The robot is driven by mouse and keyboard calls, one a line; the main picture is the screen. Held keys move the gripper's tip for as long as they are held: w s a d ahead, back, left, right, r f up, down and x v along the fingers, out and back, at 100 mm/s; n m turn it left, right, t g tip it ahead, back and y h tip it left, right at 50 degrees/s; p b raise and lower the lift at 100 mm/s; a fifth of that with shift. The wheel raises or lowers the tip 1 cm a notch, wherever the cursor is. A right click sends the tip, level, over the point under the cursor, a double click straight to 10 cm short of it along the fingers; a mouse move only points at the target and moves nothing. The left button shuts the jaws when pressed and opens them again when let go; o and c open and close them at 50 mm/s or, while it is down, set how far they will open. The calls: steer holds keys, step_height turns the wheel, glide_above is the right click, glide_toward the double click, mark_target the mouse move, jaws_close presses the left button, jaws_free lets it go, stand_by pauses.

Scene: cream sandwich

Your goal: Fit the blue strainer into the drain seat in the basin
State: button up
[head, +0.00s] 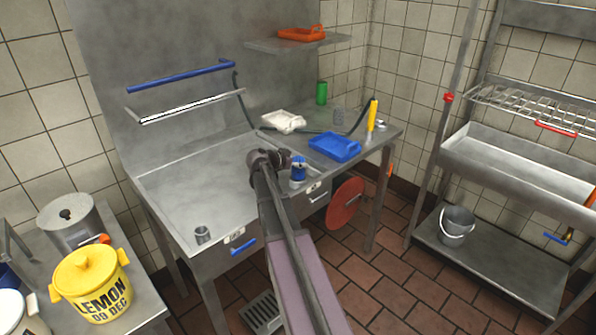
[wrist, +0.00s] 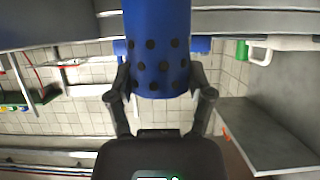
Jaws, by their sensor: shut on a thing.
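The blue strainer (wrist: 157,45), a cylinder with rows of dark holes, fills the top middle of the wrist view. My gripper (wrist: 160,84) is shut on it, one finger on each side. In the head view the strainer (head: 298,172) is small and blue beside my gripper (head: 284,162), above the front edge of the steel basin (head: 185,185). A short grey metal cup or collar (head: 202,234) stands at the basin's front left; I cannot tell if it is the drain seat. No other seat can be made out, and my arm covers part of the basin front.
Right of the basin are a blue tray (head: 334,147), a white tray (head: 284,122), a green can (head: 321,92) and a yellow-handled item (head: 372,115). Two rails (head: 180,75) stand out from the back wall. A yellow lidded pot (head: 90,285) stands at lower left.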

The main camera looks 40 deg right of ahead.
mark_target(293, 169)
steer(key=shift+f+b, duration=1.3)
steer(key=shift+f, duration=0.3)
steer(key=shift+f, duration=0.1)
steer(key=o, duration=1.1)
steer(key=shift+r, duration=0.25)
steer(key=shift+p+v, duration=2.65)
steer(key=shift+v, duration=3.35)
steer(key=shift+s+a+f, duration=0.1)
steer(key=shift+s, duration=0.05)
